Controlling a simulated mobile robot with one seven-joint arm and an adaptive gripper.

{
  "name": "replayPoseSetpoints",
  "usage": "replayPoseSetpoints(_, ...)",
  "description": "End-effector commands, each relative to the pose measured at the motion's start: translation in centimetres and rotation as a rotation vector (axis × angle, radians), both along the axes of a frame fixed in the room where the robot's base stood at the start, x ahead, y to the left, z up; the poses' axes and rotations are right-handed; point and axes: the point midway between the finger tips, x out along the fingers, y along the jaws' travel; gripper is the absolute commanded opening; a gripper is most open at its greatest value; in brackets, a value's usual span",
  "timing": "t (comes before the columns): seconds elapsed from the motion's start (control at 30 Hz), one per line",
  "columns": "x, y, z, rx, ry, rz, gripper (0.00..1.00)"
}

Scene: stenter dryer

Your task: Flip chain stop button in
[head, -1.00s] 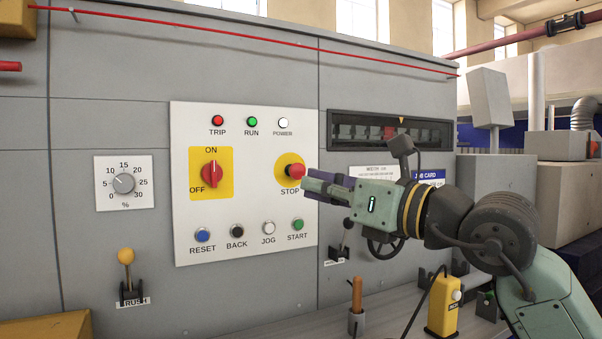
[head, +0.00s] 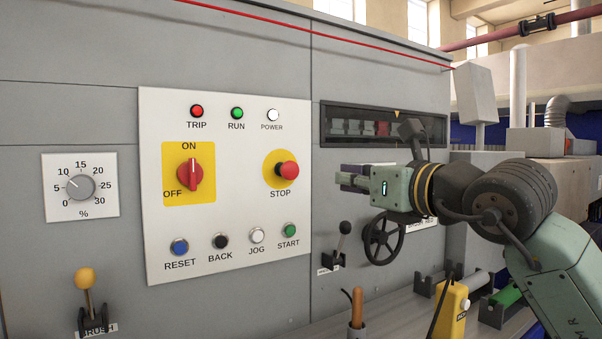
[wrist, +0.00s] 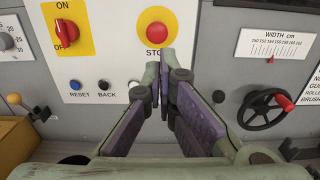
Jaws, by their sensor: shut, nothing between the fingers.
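The red STOP mushroom button (head: 288,170) sits on a yellow disc at the right of the white control panel (head: 225,265). Its head stands out from the disc. In the wrist view the STOP button (wrist: 157,36) is just above the fingertips, with part of its label hidden by them. My gripper (head: 347,181) is to the right of the button in the head view, apart from it in the picture. Its fingers point toward the panel. In the wrist view the gripper (wrist: 164,75) is shut, with its purple pads converging and nothing between the tips.
The panel also carries a red ON/OFF switch (head: 189,174), several small buttons and lamps. A black handwheel (head: 384,238) and a small lever (head: 341,240) lie below my gripper. A yellow-knobbed brush lever (head: 86,290) is at lower left.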

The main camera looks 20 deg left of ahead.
Motion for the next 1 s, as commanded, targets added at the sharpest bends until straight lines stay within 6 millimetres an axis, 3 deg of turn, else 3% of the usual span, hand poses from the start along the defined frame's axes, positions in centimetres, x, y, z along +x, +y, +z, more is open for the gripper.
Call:
replayPoseSetpoints(0.27,1.0,1.3,0.2,0.001,0.002,0.003,0.0)
replayPoseSetpoints(0.7,6.4,8.4,0.4,0.001,0.002,0.004,0.0)
replayPoseSetpoints(1.0,8.5,10.9,0.1,0.001,0.002,0.002,0.0)
